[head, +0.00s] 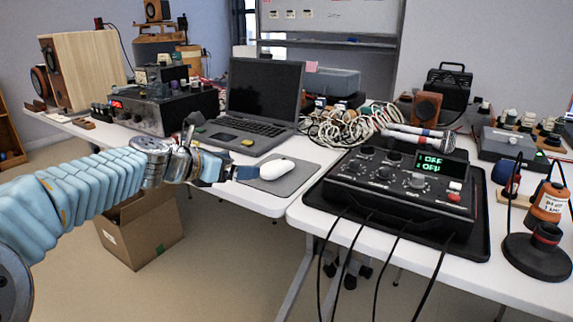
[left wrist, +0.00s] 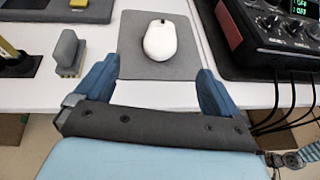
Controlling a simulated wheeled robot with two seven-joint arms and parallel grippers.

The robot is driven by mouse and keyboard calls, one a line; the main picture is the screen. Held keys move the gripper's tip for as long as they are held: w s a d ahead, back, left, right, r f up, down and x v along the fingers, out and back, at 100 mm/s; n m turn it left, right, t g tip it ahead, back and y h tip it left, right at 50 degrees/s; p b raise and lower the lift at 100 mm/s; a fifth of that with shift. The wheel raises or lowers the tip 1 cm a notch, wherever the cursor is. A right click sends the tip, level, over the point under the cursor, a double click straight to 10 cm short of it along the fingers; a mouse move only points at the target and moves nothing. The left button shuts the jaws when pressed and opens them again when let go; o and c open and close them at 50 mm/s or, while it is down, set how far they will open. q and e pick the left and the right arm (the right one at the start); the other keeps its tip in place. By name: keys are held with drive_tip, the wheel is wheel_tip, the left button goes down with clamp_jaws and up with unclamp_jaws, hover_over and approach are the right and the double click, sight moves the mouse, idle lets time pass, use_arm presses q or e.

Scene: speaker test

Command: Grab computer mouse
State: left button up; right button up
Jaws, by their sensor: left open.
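A white computer mouse (head: 277,169) lies on a grey mouse pad (head: 290,182) near the front edge of the table, right of the laptop. In the left wrist view the mouse (left wrist: 160,40) sits on the pad (left wrist: 135,62), ahead of and between the two blue fingers. My left gripper (head: 238,173) comes in from the left and is just left of the mouse. The left wrist view shows its fingers (left wrist: 158,88) spread wide with nothing between them. The mouse is apart from both fingers. My right gripper is not visible in the head view.
A laptop (head: 262,95) stands open behind the pad. A black mixer (head: 400,185) on a dark tray is to the right, with cables hanging over the table edge. A small grey block (left wrist: 68,52) stands left of the pad. A cardboard box (head: 140,230) is on the floor.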

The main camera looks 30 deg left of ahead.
sight(270, 166)
use_arm(q)
drive_tip(key=b+x, duration=0.1)
drive_tip(key=x, duration=0.7)
drive_tip(key=shift+w+d+r, duration=0.1)
drive_tip(key=shift+w, duration=0.15)
drive_tip(key=x, duration=0.2)
drive_tip(key=b+x, duration=0.1)
drive_tip(key=x, duration=0.2)
drive_tip(key=shift+w+d+f, duration=0.1)
drive_tip(key=shift+d+f, duration=0.05)
drive_tip(key=shift+f, duration=0.2)
drive_tip(key=c, duration=1.1)
drive_tip(key=shift+r, duration=0.15)
